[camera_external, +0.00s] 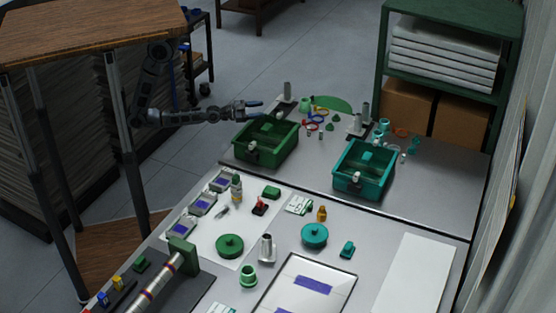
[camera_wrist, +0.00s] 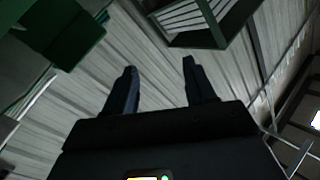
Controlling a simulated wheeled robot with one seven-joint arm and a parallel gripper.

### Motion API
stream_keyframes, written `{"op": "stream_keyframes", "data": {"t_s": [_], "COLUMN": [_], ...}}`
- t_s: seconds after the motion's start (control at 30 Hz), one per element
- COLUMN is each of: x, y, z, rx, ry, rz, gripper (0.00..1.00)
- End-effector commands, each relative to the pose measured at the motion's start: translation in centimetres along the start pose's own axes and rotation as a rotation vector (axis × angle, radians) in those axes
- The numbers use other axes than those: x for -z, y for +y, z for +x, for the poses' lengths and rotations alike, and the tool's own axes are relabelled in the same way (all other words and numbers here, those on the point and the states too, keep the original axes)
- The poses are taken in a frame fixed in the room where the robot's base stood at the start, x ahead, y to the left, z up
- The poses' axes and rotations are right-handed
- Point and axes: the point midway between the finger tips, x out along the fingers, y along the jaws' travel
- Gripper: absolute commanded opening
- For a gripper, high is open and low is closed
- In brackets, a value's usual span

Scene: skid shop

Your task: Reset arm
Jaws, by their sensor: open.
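My gripper (camera_external: 254,108) is at the end of my dark arm, which reaches in from the left over the back left part of the worktable. It is just above and left of the green bin (camera_external: 288,154). In the wrist view my gripper (camera_wrist: 160,85) shows two dark fingers spread apart with nothing between them. It points away from the tabletop, toward a grey ribbed wall or curtain and a green shelf (camera_wrist: 215,38).
A teal bin (camera_external: 338,180) stands right of the green bin. Cylinders, rings and small parts lie behind them. Several small parts, a green disc (camera_external: 230,246) and a white-framed tray (camera_external: 268,292) cover the nearer table. A green shelf (camera_external: 445,20) stands back right; a wooden-topped stand (camera_external: 90,30) is left.

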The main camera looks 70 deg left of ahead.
Motion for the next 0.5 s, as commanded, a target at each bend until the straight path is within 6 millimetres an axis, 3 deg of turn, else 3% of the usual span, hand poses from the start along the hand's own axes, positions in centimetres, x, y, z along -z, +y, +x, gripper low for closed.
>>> {"op": "stream_keyframes", "data": {"t_s": [0.03,0.2,0.5], "x": [-1.1,-2.3,-0.7], "y": [-0.1,-0.2,0.5], "z": [-2.7,-10.1,-21.4], "rx": [0.001,0.011,0.056], "ry": [-0.032,-0.112,-0.25], "rz": [-0.015,-0.101,-0.298], "gripper": [0.55,0.55,0.55]}}
